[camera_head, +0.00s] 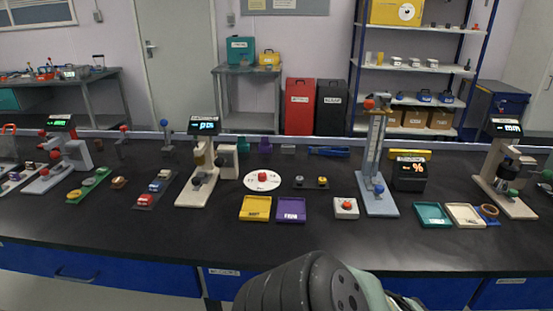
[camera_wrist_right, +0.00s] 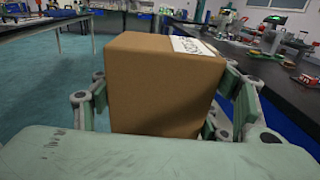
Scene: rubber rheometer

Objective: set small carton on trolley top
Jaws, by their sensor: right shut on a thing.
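The small carton (camera_wrist_right: 160,85) is a brown box with a white printed label on top. It fills the middle of the right wrist view, between the green-grey fingers of my right gripper (camera_wrist_right: 165,105). The fingers press on its left and right sides, and its lower part is hidden behind the gripper body. My left gripper is not in view. A grey stand (camera_head: 246,69) at the back wall may be the trolley, but I cannot tell.
A long black bench (camera_head: 330,240) with instruments and trays crosses the head view. A teal case (camera_head: 240,50) and a yellow case (camera_head: 269,59) occupy the grey stand. Red (camera_head: 299,107) and black bins stand beside it. Open teal floor (camera_wrist_right: 60,90) lies left of the carton.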

